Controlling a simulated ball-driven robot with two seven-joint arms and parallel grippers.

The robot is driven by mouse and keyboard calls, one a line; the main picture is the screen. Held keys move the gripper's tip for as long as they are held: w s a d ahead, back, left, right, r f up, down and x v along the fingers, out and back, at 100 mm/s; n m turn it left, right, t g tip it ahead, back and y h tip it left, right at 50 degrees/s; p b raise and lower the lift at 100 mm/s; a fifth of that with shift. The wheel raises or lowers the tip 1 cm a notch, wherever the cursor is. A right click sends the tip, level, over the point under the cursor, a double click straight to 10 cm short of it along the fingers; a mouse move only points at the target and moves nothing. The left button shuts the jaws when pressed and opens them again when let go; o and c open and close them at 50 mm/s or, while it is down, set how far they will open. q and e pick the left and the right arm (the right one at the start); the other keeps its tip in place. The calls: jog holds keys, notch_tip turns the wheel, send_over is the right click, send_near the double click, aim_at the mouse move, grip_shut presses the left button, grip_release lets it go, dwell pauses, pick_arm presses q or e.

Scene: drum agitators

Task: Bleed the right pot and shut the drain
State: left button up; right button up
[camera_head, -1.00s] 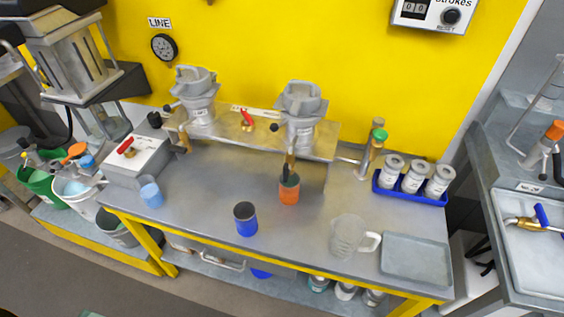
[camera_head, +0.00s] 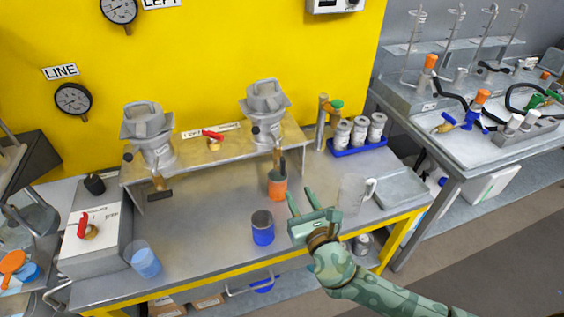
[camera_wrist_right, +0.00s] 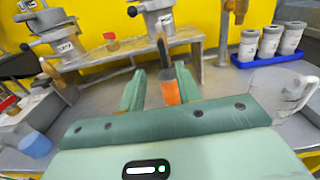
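The right pot (camera_head: 265,100) is a grey lidded vessel on the raised metal shelf, with a dark-handled drain (camera_head: 281,158) hanging below it. An orange cup (camera_head: 277,187) stands on the bench under that drain. The left pot (camera_head: 148,135) stands on the same shelf with its own drain (camera_head: 158,180). My right gripper (camera_head: 302,203) is open and empty, in front of the orange cup. In the right wrist view the orange cup (camera_wrist_right: 170,92) shows between and beyond the fingers (camera_wrist_right: 160,92). I cannot tell whether the drain is open. My left gripper is not in view.
A blue cup (camera_head: 262,229) stands in front of the shelf, and a clear jug (camera_head: 352,192) to the right. A red-handled valve (camera_head: 213,138) sits between the pots. A blue tray (camera_head: 358,146) holds white jars. A grey tray (camera_head: 400,186) lies at the right.

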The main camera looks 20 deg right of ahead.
aim_at(284, 165)
jog(key=w+b, duration=0.1)
jog(key=w, duration=0.6)
jog(key=shift+f, duration=0.15)
jog(key=w+b, duration=0.1)
jog(key=w, duration=0.6)
jog(key=shift+a, duration=0.15)
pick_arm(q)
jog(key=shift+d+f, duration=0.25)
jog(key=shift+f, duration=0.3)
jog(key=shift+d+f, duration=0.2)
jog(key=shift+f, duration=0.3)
pick_arm(e)
jog(key=shift+s, duration=0.1)
grip_shut()
